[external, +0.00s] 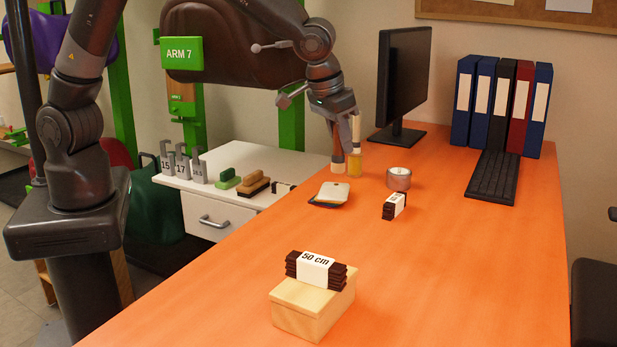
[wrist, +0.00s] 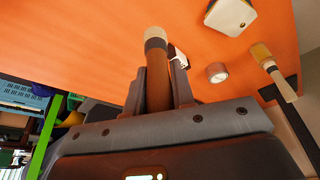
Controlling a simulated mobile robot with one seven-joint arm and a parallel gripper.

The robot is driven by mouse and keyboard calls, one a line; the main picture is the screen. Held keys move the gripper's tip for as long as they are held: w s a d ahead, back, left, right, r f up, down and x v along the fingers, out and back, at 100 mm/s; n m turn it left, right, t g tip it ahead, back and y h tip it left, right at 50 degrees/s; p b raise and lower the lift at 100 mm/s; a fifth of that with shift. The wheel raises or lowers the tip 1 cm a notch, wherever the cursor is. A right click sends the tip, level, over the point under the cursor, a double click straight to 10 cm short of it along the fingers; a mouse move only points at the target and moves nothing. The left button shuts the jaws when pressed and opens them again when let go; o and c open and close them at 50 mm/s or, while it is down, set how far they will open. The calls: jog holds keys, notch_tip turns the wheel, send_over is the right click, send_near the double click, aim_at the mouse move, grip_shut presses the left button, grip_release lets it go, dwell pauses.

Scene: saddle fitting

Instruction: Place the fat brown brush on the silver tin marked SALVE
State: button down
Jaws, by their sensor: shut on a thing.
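My gripper (external: 340,120) is shut on a thick brown brush (external: 338,148), which hangs down with its pale tip lowest, above the orange table near its left edge. In the wrist view the brown brush (wrist: 156,60) stands between both fingers (wrist: 158,78). The small silver tin (external: 398,178) with a whitish top stands on the table, right of the brush and apart from it. The tin also shows in the wrist view (wrist: 217,72). I cannot read its marking.
A pale-handled brush with yellow bristles (external: 355,150) is close beside the held one. Stacked pads (external: 330,193) and a dark banded bundle (external: 394,206) lie nearby. A monitor (external: 404,80) and keyboard (external: 492,177) are behind. The front right of the table is clear.

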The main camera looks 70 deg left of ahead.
jog(key=w+a+n, duration=0.1)
jog(key=w+a, duration=0.2)
jog(key=w, duration=0.7)
jog(key=n, duration=0.1)
send_over(401, 171)
notch_tip(401, 171, down, 6)
jog(key=shift+y, duration=0.3)
jog(key=shift+a+f, duration=0.15)
jog(key=shift+f, duration=1.9)
jog(key=shift+f, duration=0.1)
jog(key=c, duration=1.2)
grip_release()
jog(key=shift+c, duration=0.2)
